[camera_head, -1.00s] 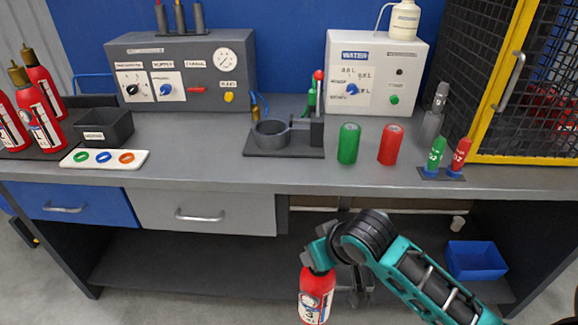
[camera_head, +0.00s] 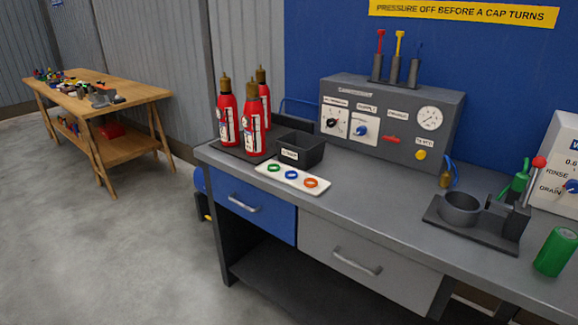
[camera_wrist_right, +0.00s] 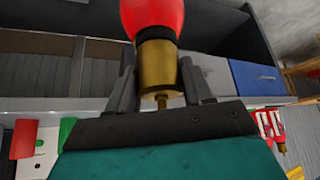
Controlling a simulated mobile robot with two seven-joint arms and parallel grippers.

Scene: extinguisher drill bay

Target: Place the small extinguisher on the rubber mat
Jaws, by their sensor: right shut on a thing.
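In the right wrist view my right gripper (camera_wrist_right: 160,82) is shut on the brass neck of the small extinguisher (camera_wrist_right: 150,14). Its red body runs out of the top of that view, so most of it is hidden. In the head view neither gripper nor the held extinguisher shows. A dark rubber mat (camera_head: 231,152) lies at the left end of the bench. Several red extinguishers (camera_head: 253,134) with brass tops stand upright on it, close together.
A black bin (camera_head: 314,152) and a white tray with coloured rings (camera_head: 323,187) sit beside the mat. A grey control panel (camera_head: 390,135) stands behind. A clamp stand (camera_head: 432,214) and green cylinder (camera_head: 555,252) are at right. The floor left of the bench is clear up to a wooden table (camera_head: 80,92).

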